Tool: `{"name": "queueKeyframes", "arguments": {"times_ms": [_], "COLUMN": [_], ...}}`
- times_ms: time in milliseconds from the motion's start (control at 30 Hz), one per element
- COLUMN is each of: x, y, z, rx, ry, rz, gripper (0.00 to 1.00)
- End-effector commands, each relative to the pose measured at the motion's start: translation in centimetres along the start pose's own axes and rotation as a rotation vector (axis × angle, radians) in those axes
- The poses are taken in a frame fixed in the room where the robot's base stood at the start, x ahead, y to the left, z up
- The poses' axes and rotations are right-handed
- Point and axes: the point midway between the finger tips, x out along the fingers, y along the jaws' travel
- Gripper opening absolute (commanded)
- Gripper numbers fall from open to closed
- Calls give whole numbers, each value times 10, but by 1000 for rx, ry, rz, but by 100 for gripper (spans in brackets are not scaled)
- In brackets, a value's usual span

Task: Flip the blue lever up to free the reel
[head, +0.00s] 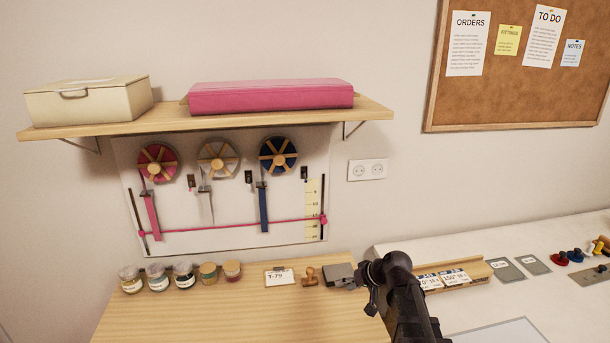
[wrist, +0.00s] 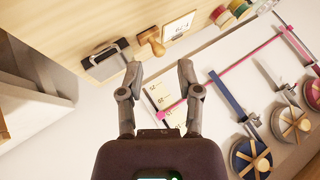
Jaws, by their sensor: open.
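The blue reel (head: 278,155) hangs at the right of three reels on a pale wall panel, its blue ribbon (head: 263,208) hanging down. A small dark lever fitting (head: 304,173) sits just right of this reel; its blue colour and exact position are too small to tell. In the wrist view the blue reel (wrist: 250,160) is at the lower right, with its ribbon (wrist: 227,95) running up and left. My gripper (wrist: 160,68) is open and empty, its fingers apart in front of the panel's scale end, left of the blue reel. The lever is not clear there.
A wooden shelf (head: 378,108) with a cream box (head: 88,102) and a pink box (head: 270,98) overhangs the panel. Jars (head: 183,275), a wooden stamp (head: 309,277) and a grey box (head: 340,274) stand on the table below. A pink cord (head: 240,224) crosses the panel.

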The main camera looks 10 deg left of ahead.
Motion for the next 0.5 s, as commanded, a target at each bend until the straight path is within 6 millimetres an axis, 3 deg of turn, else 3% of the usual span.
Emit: {"name": "queueKeyframes", "arguments": {"times_ms": [33,100,300,500], "x": [-2,-3,-16,-35], "y": [-12,-25,-60,-80], "z": [-26,-53,-131,-198], "rx": [-8,-15,-9,33], "ry": [50,125,343,543], "rz": [-49,-115,-281,-397], "gripper": [45,45,45,45]}}
